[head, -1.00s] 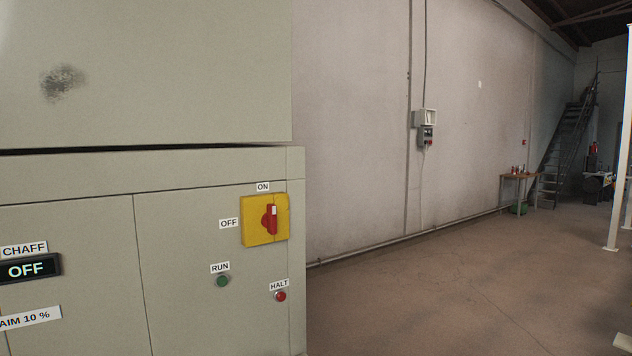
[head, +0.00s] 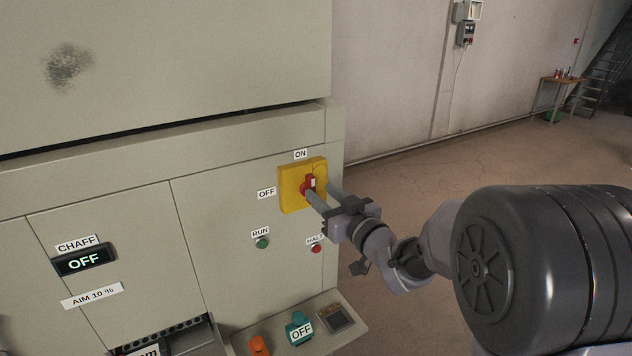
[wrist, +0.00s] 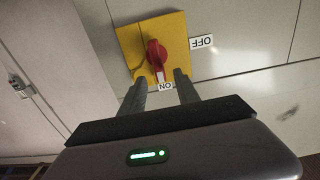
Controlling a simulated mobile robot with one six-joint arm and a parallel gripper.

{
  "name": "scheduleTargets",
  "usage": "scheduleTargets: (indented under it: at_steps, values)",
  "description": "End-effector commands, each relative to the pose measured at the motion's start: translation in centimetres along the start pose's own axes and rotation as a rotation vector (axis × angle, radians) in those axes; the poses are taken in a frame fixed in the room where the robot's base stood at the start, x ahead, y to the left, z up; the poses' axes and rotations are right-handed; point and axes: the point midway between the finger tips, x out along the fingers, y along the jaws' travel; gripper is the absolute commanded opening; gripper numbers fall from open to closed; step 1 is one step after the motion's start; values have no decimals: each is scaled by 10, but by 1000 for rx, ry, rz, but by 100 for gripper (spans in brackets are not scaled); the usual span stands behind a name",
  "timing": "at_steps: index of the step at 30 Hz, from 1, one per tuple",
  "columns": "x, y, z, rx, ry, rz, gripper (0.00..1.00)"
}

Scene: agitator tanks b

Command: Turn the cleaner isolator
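The cleaner isolator is a yellow square plate (head: 290,199) with a red rotary handle (head: 306,187) on the pale green machine. The handle's white mark points toward the ON label (head: 300,154); the OFF label (head: 266,193) is at its left. In the wrist view the picture is turned over, and the red handle (wrist: 155,52) points down toward the ON label (wrist: 165,86). My gripper (wrist: 160,80) is open, its two fingers spread on either side of the handle's marked end. I cannot tell whether either finger touches it.
Below the isolator are a green RUN button (head: 262,243) and a red HALT button (head: 316,249). A CHAFF display (head: 83,260) reads OFF.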

Motion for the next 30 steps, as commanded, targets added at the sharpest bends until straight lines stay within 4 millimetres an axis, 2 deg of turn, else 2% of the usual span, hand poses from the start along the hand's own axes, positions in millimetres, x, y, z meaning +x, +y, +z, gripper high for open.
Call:
scheduleTargets:
  at_steps: [3, 6, 10, 17, 23, 30]
  values:
    - [24, 0, -1, 0, 0, 0, 38]
    - [37, 0, -1, -1, 1, 0, 38]
    - [44, 0, -1, -1, 1, 1, 38]
    - [44, 0, -1, -1, 0, 1, 38]
    - [44, 0, 0, -1, 0, 1, 1]
    - [44, 0, 1, 1, -3, 1, 0]
